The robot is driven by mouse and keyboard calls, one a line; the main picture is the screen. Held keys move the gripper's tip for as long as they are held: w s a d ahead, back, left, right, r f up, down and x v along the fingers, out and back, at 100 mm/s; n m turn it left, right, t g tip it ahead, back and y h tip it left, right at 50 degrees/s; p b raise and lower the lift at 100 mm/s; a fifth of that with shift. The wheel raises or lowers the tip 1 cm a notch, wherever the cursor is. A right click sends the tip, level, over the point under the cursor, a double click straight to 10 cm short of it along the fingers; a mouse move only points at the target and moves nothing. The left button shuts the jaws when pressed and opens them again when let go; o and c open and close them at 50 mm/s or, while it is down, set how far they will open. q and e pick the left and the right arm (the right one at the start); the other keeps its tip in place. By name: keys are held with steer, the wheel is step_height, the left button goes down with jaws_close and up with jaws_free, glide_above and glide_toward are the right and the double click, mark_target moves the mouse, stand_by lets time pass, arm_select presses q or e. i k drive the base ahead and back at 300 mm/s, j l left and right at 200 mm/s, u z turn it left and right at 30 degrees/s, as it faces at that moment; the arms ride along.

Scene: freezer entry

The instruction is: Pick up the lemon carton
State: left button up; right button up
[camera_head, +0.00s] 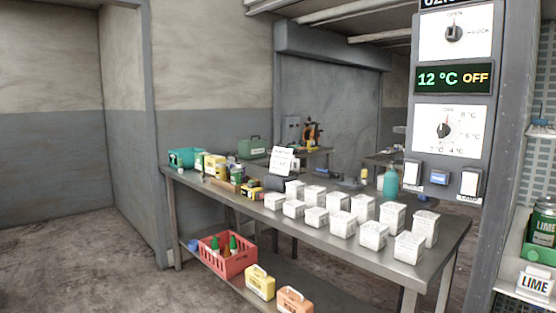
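No carton that I can read as lemon shows in the head view. A yellow box-like container (260,283) with a handle-shaped top stands on the lower shelf of the metal table, but I cannot tell what it is. Several small white cartons (373,235) stand in rows on the tabletop, and their print is too small to read. Neither my left nor my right gripper is in view.
The metal table (265,222) runs from the back left to the front right. A red crate (228,257) with bottles and an orange container (294,300) are on its lower shelf. A control panel (454,100) reads 12 °C OFF. A green LIME can (543,224) stands on the right shelf. The left floor is clear.

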mark_target(210, 162)
steer(key=i+j, duration=1.1)
steer(key=j, duration=0.2)
steer(key=i+j, duration=1.05)
steer(key=j, duration=0.25)
steer(key=i+u, duration=0.1)
